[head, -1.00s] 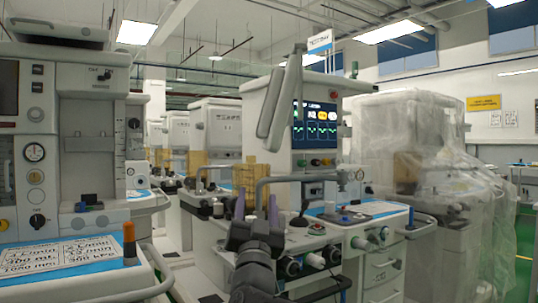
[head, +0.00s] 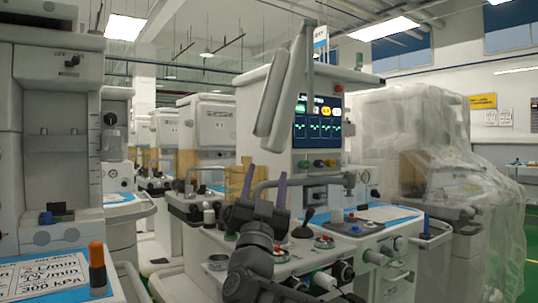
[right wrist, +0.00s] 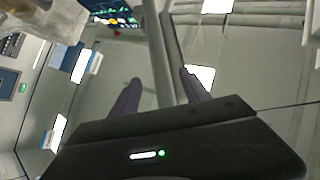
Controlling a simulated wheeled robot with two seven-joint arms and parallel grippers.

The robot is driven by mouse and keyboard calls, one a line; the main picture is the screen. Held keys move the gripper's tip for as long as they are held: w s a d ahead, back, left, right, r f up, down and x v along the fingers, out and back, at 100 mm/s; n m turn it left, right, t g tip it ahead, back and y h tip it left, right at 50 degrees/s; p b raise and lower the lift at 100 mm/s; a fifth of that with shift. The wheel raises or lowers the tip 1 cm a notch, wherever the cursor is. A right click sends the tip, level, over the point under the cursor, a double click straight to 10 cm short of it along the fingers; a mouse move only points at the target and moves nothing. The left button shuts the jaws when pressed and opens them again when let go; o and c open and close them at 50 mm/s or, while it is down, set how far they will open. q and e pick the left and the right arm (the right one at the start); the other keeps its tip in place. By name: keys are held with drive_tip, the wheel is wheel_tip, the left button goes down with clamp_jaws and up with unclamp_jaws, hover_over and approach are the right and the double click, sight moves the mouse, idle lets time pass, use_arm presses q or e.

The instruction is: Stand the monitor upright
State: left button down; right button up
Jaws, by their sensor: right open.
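The monitor (head: 290,92) is a thin grey panel high on the front of the middle anaesthesia cart (head: 254,93). It shows nearly edge-on in the head view and leans, its upper end to the right. Beside it, a lit screen (head: 318,122) shows coloured readouts. My right gripper (head: 264,188) is open and empty, its two purple-grey fingers pointing up, lower in the picture than the monitor and apart from it. In the right wrist view the open fingers (right wrist: 158,92) show with a grey post between them in the picture; contact is not visible. My left gripper is not in view.
A curved rail (head: 305,181) and the cart's worktop with knobs (head: 352,226) lie close around my right arm. Another cart (head: 50,150) stands at the left, with an orange-capped item (head: 97,265). A plastic-draped cart (head: 410,150) stands at the right.

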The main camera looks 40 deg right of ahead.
drive_tip(key=shift+x, duration=3.9)
clamp_jaws()
